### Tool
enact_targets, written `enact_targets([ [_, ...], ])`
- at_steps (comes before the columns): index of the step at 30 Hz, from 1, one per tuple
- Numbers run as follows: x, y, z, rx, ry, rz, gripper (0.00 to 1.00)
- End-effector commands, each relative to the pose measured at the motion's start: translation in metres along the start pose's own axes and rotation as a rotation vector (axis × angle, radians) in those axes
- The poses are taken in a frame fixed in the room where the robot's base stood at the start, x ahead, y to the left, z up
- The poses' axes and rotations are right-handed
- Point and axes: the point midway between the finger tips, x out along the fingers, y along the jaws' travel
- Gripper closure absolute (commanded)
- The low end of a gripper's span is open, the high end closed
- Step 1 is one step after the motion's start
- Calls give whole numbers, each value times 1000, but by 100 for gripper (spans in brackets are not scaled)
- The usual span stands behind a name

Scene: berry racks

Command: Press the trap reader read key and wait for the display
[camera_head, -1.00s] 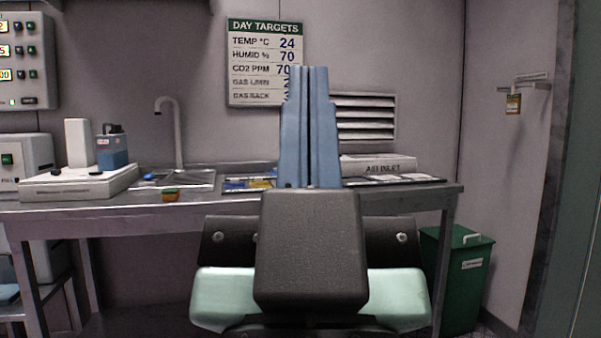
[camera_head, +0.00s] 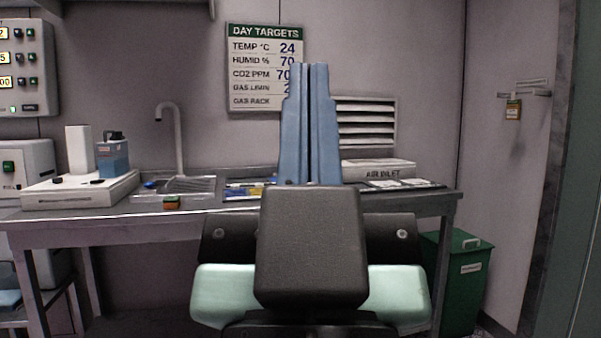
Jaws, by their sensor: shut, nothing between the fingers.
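My gripper (camera_head: 308,68) points away from me over the bench, its two blue fingers together with only a thin slit between them and nothing held. It stands in front of the wall sign and the bench's middle. No part is clearly marked as the trap reader. A low white device (camera_head: 80,192) with small dark marks on top sits at the bench's left, apart from my gripper. I cannot make out a read key or a lit display on either. My fingers hide part of the bench.
The metal bench (camera_head: 120,230) runs along the back wall. A tap (camera_head: 179,140), an air inlet box (camera_head: 378,169) and flat cards (camera_head: 400,184) are on it. A control panel (camera_head: 22,70) hangs at left. A green bin (camera_head: 458,285) stands at right.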

Motion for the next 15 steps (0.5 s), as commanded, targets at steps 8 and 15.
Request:
enact_targets([
  [8, 77, 0, -74, 0, 1, 0, 100],
  [15, 136, 0, -130, 1, 1, -1, 100],
])
